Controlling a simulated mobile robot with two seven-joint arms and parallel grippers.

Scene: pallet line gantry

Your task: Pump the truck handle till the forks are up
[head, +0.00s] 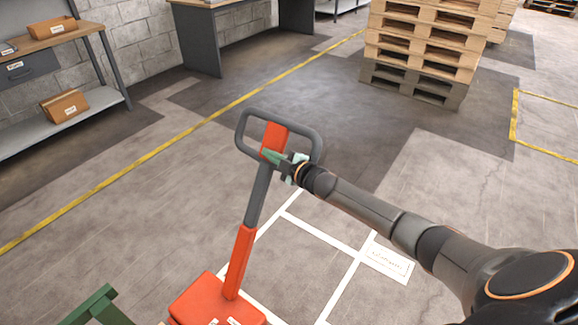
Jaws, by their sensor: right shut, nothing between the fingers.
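The truck handle (243,253) rises from the orange-red truck body (211,303) at the bottom of the head view. It has a grey loop grip (245,122) at the top with an orange centre piece. The handle leans slightly to the right in the picture. My right gripper (270,156) is shut, its fingertips overlapping the orange centre piece inside the loop. Nothing shows between its fingers, and I cannot tell whether it touches the handle. The forks are not in view. My left gripper is not in view.
Stacked wooden pallets (428,45) stand at the back right. A shelf with cardboard boxes (64,106) is at the left, and a desk (198,42) stands behind. A green frame part (97,306) is at the bottom left. The floor around the handle is clear.

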